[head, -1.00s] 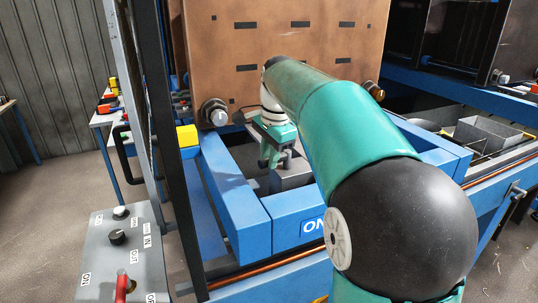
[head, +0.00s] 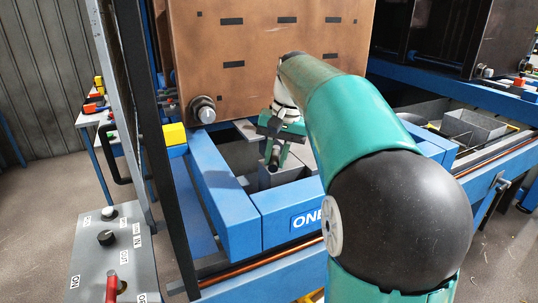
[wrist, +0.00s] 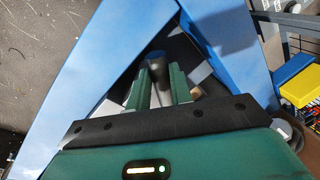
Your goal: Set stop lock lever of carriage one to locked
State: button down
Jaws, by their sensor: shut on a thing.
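The blue frame of carriage one (head: 212,185) bears a label reading ONE (head: 305,219). A grey block (head: 284,176) sits inside the frame, with a dark lever end (head: 273,166) by it. My gripper (head: 277,155) reaches down into the opening of the frame. In the wrist view, a lever with a dark, blue-topped knob (wrist: 156,62) stands between the green fingers of my gripper (wrist: 157,85), which are shut on it. The lever's lower part and its base are mostly hidden by the fingers.
A large brown panel (head: 262,65) rises behind the opening. A yellow block (head: 174,134) sits at the frame's left corner. A grey control box (head: 115,255) with knobs and a red lever stands at the lower left. Blue frame bars enclose my gripper closely.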

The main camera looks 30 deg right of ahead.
jog(key=shift+s+d+r+n+g, duration=0.1)
jog(key=shift+d+n+g, duration=0.1)
jog(key=shift+d+n, duration=0.6)
jog(key=shift+s+d+f+n+g, duration=0.1)
jog(key=shift+d+n+g, duration=0.2)
jog(key=shift+n, duration=1.05)
jog(key=shift+s+d+r+n+g, duration=0.1)
jog(key=shift+d+n, duration=0.5)
jog(key=shift+n, duration=0.45)
jog(key=c, duration=1.3)
grip_release()
jog(key=shift+o, duration=0.2)
notch_tip(320, 180, up, 12)
jog(key=d, duration=0.2)
jog(key=shift+d, duration=0.15)
